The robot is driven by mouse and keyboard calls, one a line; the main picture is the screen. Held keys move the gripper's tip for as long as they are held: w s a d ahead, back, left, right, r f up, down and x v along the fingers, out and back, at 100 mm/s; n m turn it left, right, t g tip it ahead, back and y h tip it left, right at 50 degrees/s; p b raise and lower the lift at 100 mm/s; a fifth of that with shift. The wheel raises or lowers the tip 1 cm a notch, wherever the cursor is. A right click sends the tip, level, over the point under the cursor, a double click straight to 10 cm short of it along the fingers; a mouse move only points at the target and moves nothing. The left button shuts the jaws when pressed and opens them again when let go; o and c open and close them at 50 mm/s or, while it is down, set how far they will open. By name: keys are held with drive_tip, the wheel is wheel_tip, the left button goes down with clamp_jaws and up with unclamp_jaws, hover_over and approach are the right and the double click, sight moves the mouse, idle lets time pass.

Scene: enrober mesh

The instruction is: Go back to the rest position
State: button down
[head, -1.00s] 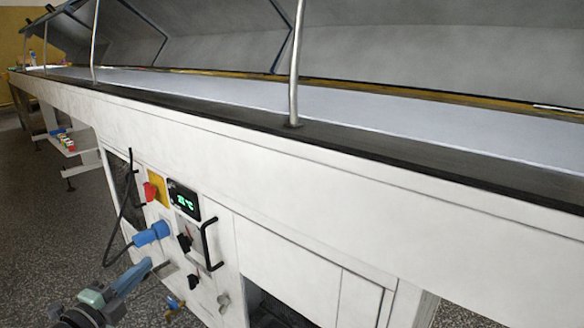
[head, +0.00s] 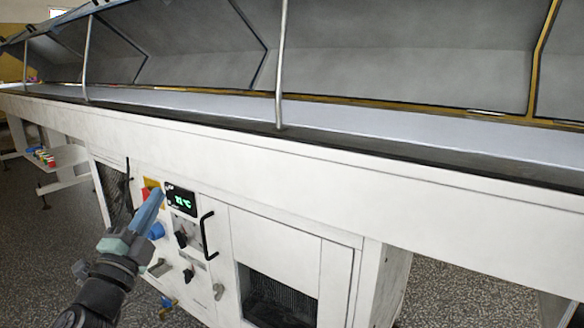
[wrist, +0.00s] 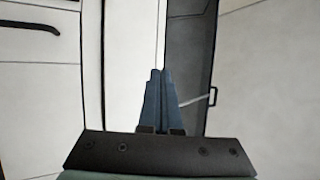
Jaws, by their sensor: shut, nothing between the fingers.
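My gripper (head: 157,192) is at the lower left in the head view, in front of the white machine's control panel. Its blue fingers point up and overlap the panel's left part, hiding some of the knobs there. In the wrist view my gripper (wrist: 159,72) has its two blue fingers together, shut with nothing between them. It is apart from the panel as far as I can tell.
The long white machine (head: 330,165) fills the middle, with a grey belt (head: 350,116) under raised covers. The panel has a green display (head: 181,199), a black handle (head: 206,236) and a blue plug (head: 156,231). A shelf with small coloured items (head: 44,157) stands left. Speckled floor (head: 455,270) is open at lower right.

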drive_tip(key=s+d+r+n+t+y+p, duration=0.1)
drive_tip(key=s+d+r+n+t+y, duration=0.2)
drive_tip(key=d+r+n, duration=0.6)
drive_tip(key=s+d+r+n+t+y+p, duration=0.1)
drive_tip(key=s+d+r+n+y, duration=0.3)
drive_tip(key=r, duration=0.9)
drive_tip(key=s+d+r+n+h+p, duration=0.1)
drive_tip(key=s+d+r+n, duration=0.2)
drive_tip(key=s, duration=0.4)
drive_tip(key=s+d+r+h, duration=0.2)
drive_tip(key=s+d+r, duration=0.1)
drive_tip(key=s+d, duration=0.3)
drive_tip(key=s+d+r+n+h+p, duration=0.1)
drive_tip(key=s+d+r+n, duration=0.2)
drive_tip(key=s, duration=0.5)
wheel_tip(320, 180, up, 37)
drive_tip(key=m+p, duration=0.1)
drive_tip(key=p, duration=3.6)
drive_tip(key=shift+w+r+t, duration=0.2)
drive_tip(key=shift+w+t, duration=0.1)
drive_tip(key=shift+t, duration=0.1)
drive_tip(key=shift+d, duration=0.1)
